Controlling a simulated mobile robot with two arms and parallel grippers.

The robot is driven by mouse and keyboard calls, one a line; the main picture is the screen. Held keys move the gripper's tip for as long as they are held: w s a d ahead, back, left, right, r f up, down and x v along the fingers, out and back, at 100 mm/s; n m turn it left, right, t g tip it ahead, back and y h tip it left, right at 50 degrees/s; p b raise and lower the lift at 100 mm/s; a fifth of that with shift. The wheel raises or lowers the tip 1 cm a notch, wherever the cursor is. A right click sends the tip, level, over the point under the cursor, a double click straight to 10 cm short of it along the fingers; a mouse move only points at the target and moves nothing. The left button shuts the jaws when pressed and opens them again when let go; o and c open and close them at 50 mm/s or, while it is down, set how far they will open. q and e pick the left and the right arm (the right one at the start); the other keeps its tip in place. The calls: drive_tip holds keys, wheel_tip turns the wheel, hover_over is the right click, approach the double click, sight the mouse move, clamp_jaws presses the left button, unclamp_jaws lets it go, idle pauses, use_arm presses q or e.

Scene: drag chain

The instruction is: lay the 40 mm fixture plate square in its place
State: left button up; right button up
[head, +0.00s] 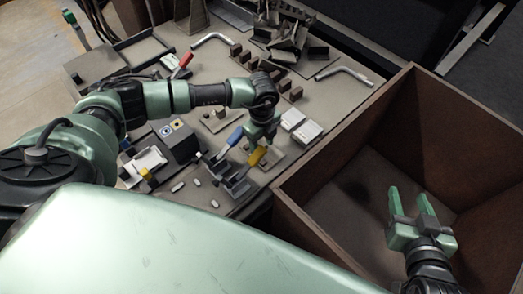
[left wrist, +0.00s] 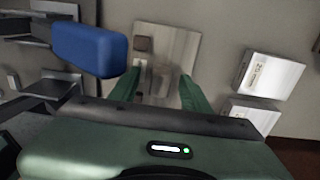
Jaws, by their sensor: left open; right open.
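My left gripper (head: 262,138) is over the worktable, its fingers pointing down. In the left wrist view its two fingers (left wrist: 160,74) are apart, with a pale flat plate (left wrist: 178,45) beyond them. The plate has a small brown block at its left side, and it also shows in the head view (head: 278,160), partly hidden. I cannot tell whether it is the 40 mm plate or whether the fingers touch it. Two white blocks with printed labels (left wrist: 268,75) lie to its right; the print is too small to read surely. My right gripper (head: 413,212) is open and empty over the brown crate.
A blue-handled clamp (head: 235,137) and a yellow handle (head: 257,156) stand close to the left gripper. The blue handle (left wrist: 90,50) is left of the fingers. Brown blocks and metal brackets (head: 290,40) crowd the table's back. The crate (head: 335,140) has high walls.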

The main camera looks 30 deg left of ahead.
use_arm(q)
drive_tip(key=shift+c, duration=0.4)
clamp_jaws()
drive_tip(key=shift+w+r, duration=0.1)
idle(0.8)
